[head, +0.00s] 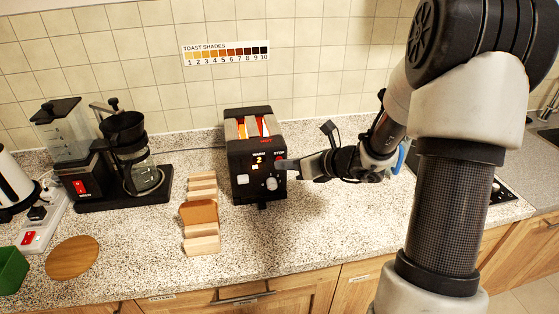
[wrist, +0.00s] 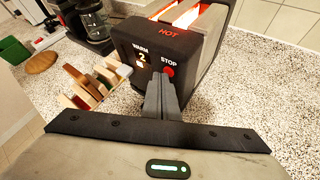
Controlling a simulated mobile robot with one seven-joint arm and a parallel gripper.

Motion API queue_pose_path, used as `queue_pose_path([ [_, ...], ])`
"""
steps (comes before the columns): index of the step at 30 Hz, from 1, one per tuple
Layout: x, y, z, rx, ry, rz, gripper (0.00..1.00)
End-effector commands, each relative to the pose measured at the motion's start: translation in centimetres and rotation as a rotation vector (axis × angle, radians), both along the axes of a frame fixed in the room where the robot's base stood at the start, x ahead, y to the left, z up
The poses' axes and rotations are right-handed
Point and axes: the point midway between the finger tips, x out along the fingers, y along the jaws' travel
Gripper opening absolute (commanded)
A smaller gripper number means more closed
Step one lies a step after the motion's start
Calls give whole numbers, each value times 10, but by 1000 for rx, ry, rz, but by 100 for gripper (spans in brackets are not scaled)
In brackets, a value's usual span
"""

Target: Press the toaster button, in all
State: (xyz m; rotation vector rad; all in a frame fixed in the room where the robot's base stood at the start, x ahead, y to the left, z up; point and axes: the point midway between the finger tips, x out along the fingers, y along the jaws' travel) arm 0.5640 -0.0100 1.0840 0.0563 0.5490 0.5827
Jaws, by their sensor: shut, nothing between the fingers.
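The black toaster (head: 243,160) stands on the speckled counter, its two slots glowing orange. It also shows in the wrist view (wrist: 185,45), with a red HOT sign lit. Its front has a WARM label, a lit display reading 2 (wrist: 142,57), and a red button (wrist: 169,71) under the word STOP. A pale knob (head: 272,184) sits lower on the front. My gripper (head: 281,163) is shut and empty, its tips at the STOP side of the front. In the wrist view the fingertips (wrist: 158,77) are just beside and below the red button; I cannot tell whether they touch it.
A wooden rack (head: 202,245) with a brown slice stands left of the toaster. Farther left are a coffee maker (head: 125,150), a round wooden board (head: 72,257), a green container (head: 12,268) and a power strip (head: 42,225). A toast shades chart (head: 226,53) hangs behind. Counter in front is clear.

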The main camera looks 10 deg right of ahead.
Motion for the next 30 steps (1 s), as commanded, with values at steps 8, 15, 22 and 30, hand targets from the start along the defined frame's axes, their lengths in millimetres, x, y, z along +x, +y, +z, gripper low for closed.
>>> queue_pose_path([
  [8,3,0,0,0,0,0,0],
  [15,2,0,0,1,-1,0,0],
  [22,-8,-1,0,0,-1,-1,0],
  [30,-14,-1,1,0,-1,-1,0],
])
